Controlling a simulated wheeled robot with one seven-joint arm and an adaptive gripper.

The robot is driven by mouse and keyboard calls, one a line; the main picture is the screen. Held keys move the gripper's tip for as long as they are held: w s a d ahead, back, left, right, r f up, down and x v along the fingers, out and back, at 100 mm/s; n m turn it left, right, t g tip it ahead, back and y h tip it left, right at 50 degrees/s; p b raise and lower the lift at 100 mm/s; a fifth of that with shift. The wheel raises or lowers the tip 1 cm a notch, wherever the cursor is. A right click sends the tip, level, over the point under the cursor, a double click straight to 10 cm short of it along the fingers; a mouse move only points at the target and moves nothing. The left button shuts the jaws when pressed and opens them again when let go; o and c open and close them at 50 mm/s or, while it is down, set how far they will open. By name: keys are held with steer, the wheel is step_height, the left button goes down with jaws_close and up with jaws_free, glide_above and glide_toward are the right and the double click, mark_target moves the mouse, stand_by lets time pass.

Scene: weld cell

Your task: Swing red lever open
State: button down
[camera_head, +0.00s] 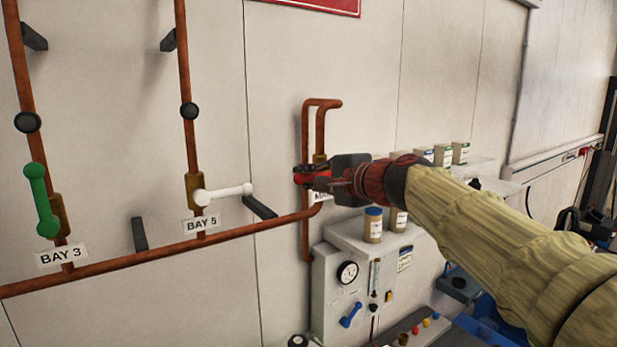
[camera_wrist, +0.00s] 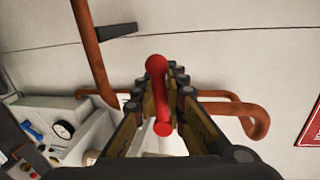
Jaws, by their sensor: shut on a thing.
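The red lever (camera_head: 311,169) sits on a copper pipe to the right of the middle bays in the head view. My gripper (camera_head: 318,180) reaches it from the right and hides much of it. In the wrist view the red lever (camera_wrist: 157,68) stands between the two fingers of my gripper (camera_wrist: 165,95), its rounded ends showing. The fingers are shut on the lever from both sides. The valve body under the lever is mostly hidden.
A green lever (camera_head: 40,200) at BAY 3 lies along its pipe. A white lever (camera_head: 225,194) at BAY 5 sticks out across its pipe. A grey box with a gauge (camera_head: 347,273) and jars (camera_head: 373,226) stand below my arm. A copper pipe (camera_head: 140,262) runs along the wall.

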steer(key=shift+r, duration=0.1)
steer(key=shift+d+r+m+y+p, duration=0.1)
steer(key=shift+r+m+y+p, duration=0.2)
steer(key=shift+r+m, duration=0.4)
steer(key=m, duration=0.1)
steer(key=r+m+p, duration=0.1)
steer(key=shift+w+d+r+m+g, duration=0.15)
steer(key=shift+d+r+m+g, duration=0.15)
steer(key=shift+m, duration=0.1)
steer(key=shift+w+d+r+m+y+p, duration=0.2)
steer(key=shift+r+m+y, duration=0.2)
steer(key=shift+m, duration=0.25)
steer(key=shift+w+d+r+m+y+p, duration=0.1)
steer(key=shift+d+r+m+y+p, duration=0.2)
steer(key=shift+m, duration=0.35)
steer(key=shift+a+r, duration=0.15)
steer(key=c, duration=2.2)
jaws_free()
steer(key=shift+o, duration=1.8)
steer(key=shift+f, duration=0.25)
